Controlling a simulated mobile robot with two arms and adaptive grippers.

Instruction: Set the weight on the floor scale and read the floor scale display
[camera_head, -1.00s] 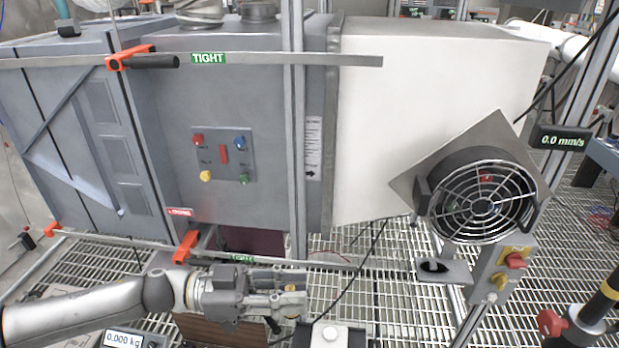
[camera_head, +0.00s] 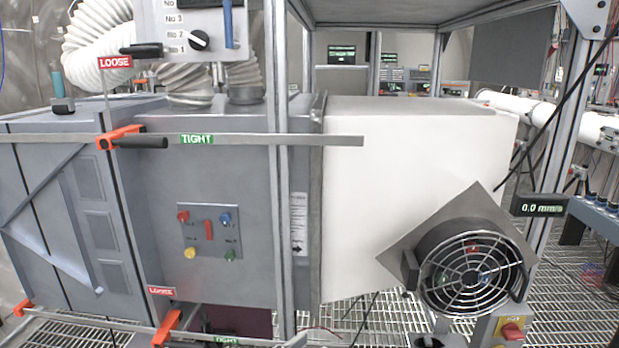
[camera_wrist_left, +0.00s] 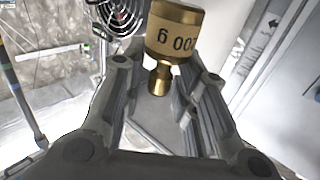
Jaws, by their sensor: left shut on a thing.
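A brass weight (camera_wrist_left: 172,38) marked 200 g shows in the left wrist view, its label upside down in the picture. My left gripper (camera_wrist_left: 160,88) is shut on the weight's narrow knob, with the wide body beyond the fingers. The left gripper is outside the head view, and so is my right gripper. The floor scale and its display are not visible in the head view.
A grey duct box (camera_head: 225,270) with clamp bars and a white duct section (camera_head: 420,170) fill the head view. A round caged fan (camera_head: 472,272) stands at right, with a 0.0 mm/s display (camera_head: 540,206) above it. Grating floor (camera_head: 575,290) lies to the right.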

